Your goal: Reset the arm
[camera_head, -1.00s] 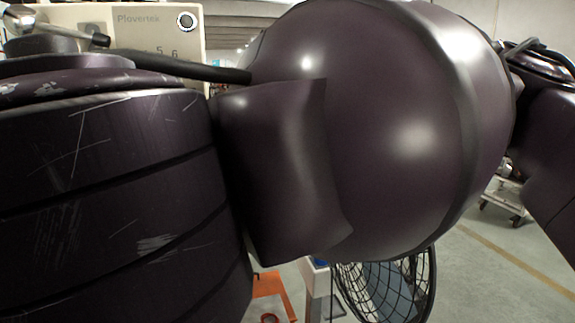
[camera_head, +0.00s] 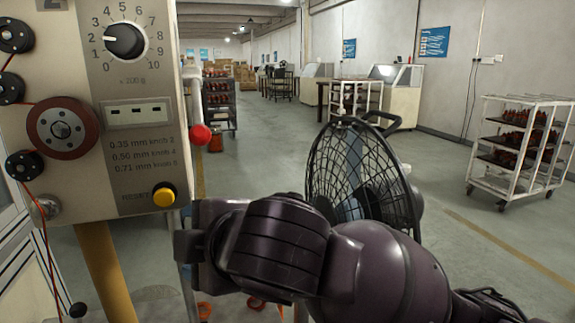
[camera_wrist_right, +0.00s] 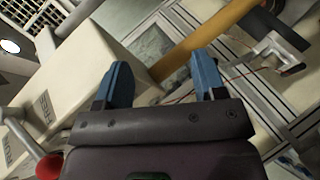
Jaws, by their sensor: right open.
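My right arm (camera_head: 375,265) reaches in from the lower right of the head view. Its dark wrist (camera_head: 280,245) is below and right of the winding machine's panel (camera_head: 140,75); no fingers show there. In the right wrist view my right gripper (camera_wrist_right: 163,72) has its two blue fingers spread, with nothing held between them. The machine's pale housing (camera_wrist_right: 85,75) is beside the left finger, and a yellow post (camera_wrist_right: 210,38) passes beyond the fingers. My left gripper is not in view.
The panel has a black dial (camera_head: 124,41), a yellow button (camera_head: 164,195) and a red ball knob (camera_head: 200,135). A black-caged fan (camera_head: 350,170) stands behind my arm. A white rack trolley (camera_head: 520,140) is at the right. Open floor lies beyond.

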